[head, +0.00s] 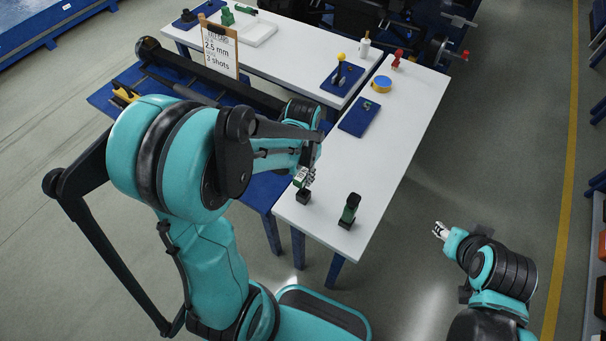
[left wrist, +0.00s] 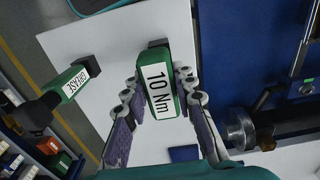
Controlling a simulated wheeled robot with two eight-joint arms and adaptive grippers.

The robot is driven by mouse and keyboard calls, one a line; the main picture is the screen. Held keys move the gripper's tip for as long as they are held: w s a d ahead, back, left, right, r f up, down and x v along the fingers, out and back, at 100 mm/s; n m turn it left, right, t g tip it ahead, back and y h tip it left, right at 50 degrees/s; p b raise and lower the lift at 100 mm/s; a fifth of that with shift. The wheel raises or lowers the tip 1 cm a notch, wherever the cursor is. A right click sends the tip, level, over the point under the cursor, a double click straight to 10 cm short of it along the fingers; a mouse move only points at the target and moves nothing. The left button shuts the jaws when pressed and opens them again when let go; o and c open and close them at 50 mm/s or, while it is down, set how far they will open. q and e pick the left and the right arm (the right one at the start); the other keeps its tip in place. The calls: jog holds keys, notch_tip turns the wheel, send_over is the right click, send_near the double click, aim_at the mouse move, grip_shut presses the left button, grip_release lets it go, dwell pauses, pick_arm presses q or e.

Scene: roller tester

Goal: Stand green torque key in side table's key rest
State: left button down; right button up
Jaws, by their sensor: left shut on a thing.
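The green torque key (left wrist: 160,85), with a white "10 Nm" label, is between the fingers of my left gripper (left wrist: 158,92). My left gripper (head: 306,177) is shut on it at the near end of the white side table (head: 385,150). In the head view, the key (head: 299,178) shows just above a small black block (head: 303,197), which looks like the key rest. A dark block end (left wrist: 158,43) shows beyond the key in the left wrist view. Whether key and block touch is unclear. My right gripper (head: 440,231) is off the table; its fingers are too small to read.
The table's middle is clear.

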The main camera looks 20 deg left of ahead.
pick_arm(q)
jog(key=shift+f, duration=0.2)
dwell(0.6)
jog(key=shift+f+b, duration=2.4)
jog(key=c, duration=1.2)
grip_release()
jog(key=shift+o, duration=0.2)
jog(key=shift+r, duration=0.1)
